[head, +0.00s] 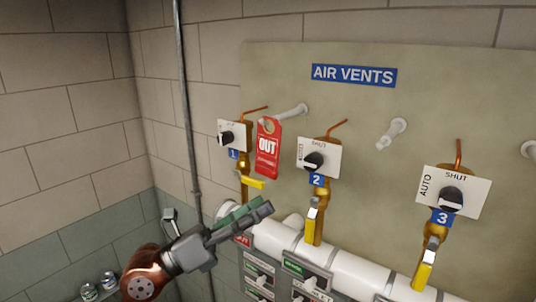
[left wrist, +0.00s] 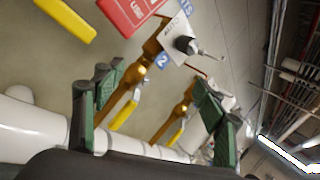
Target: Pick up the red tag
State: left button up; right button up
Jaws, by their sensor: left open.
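The red tag (head: 267,155), marked OUT, hangs from a pale peg (head: 290,113) on the panel, between vents 1 and 2. Its lower part also shows at the top of the left wrist view (left wrist: 130,12). My left gripper (head: 257,208) is below the tag in the head view, apart from it, with its fingers pointing right. In the left wrist view its two green-padded fingers (left wrist: 155,92) are spread with nothing held between them. My right gripper is not in view.
Vent valves with yellow handles stand on the panel: vent 1 (head: 250,182), vent 2 (head: 311,220) and vent 3 (head: 424,275). A white pipe (head: 345,265) and grey switch boxes (head: 305,276) lie below. Another peg (head: 393,133) is bare. A thin vertical pipe (head: 184,100) runs at left.

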pick_arm(q)
notch_tip(320, 180, up, 4)
jog(key=w+d+f+m+t+y, duration=0.1)
jog(key=d+m+y, duration=0.1)
jog(key=y, duration=0.2)
jog(key=n+t+y, duration=0.1)
jog(key=t+y, duration=0.3)
jog(key=y, duration=0.2)
send_near(267, 151)
jog(key=x, duration=0.3)
jog(key=p+x, duration=0.3)
jog(key=x, duration=0.3)
jog(key=shift+w+d+p, duration=0.1)
jog(key=shift+d+p, duration=0.05)
jog(key=shift+p, duration=0.25)
jog(key=shift+w+d, duration=0.3)
jog(key=shift+w, duration=0.15)
jog(key=shift+c, duration=0.7)
jog(key=c, duration=0.9)
